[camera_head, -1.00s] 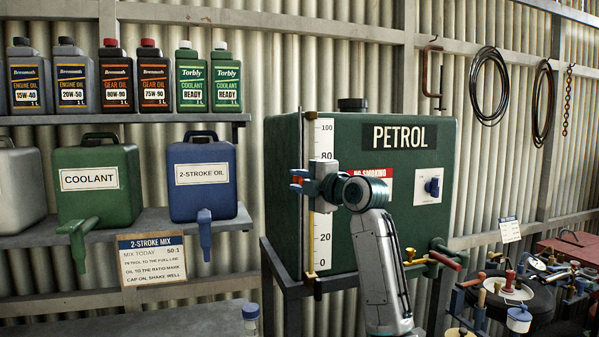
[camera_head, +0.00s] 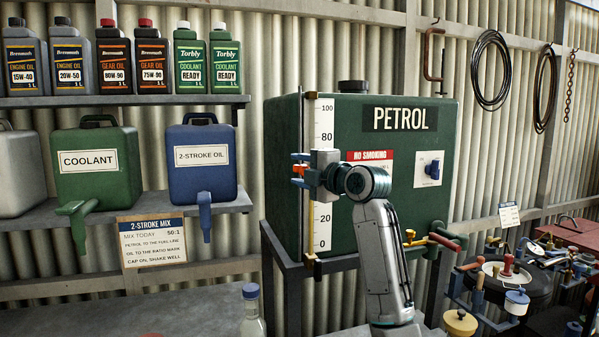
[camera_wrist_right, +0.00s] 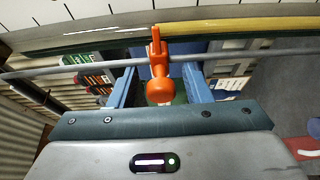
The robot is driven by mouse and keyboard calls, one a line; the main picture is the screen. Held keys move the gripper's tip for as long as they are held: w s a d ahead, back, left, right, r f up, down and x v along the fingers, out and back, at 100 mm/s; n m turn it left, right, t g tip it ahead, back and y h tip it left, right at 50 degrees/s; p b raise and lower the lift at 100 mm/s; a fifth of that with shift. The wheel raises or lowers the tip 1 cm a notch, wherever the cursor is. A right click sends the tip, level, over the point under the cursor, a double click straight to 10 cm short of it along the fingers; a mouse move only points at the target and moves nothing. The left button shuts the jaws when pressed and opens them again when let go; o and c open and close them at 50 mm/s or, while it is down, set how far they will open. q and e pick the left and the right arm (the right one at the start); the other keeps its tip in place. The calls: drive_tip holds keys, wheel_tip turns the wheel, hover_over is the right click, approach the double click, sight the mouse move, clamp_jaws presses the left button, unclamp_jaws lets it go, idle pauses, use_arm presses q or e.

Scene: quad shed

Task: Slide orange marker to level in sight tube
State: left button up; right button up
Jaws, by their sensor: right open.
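The petrol tank (camera_head: 410,200) is a green box with a white scale strip (camera_head: 324,120) on its front left. The sight tube (camera_head: 308,225) runs upright beside the scale, yellow below my gripper. My right gripper (camera_head: 301,170) is in front of the tube, open, with a finger above and below the orange marker (camera_head: 299,169). In the right wrist view the marker (camera_wrist_right: 158,75) sits on a grey rod (camera_wrist_right: 240,53) between the open fingers, its pointer towards the tube (camera_wrist_right: 250,25). My left gripper is out of view.
A blue 2-stroke oil can (camera_head: 203,185) and a green coolant can (camera_head: 98,165) stand on the left shelf. A yellow-and-red-handled tap (camera_head: 440,241) sticks out at the tank's lower right. A capped bottle (camera_head: 252,312) stands at the bottom front.

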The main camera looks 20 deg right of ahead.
drive_tip(key=b+v, duration=0.3)
drive_tip(key=v, duration=0.7)
drive_tip(key=shift+b, duration=0.3)
drive_tip(key=shift+s+d, duration=0.1)
drive_tip(key=shift+s, duration=0.05)
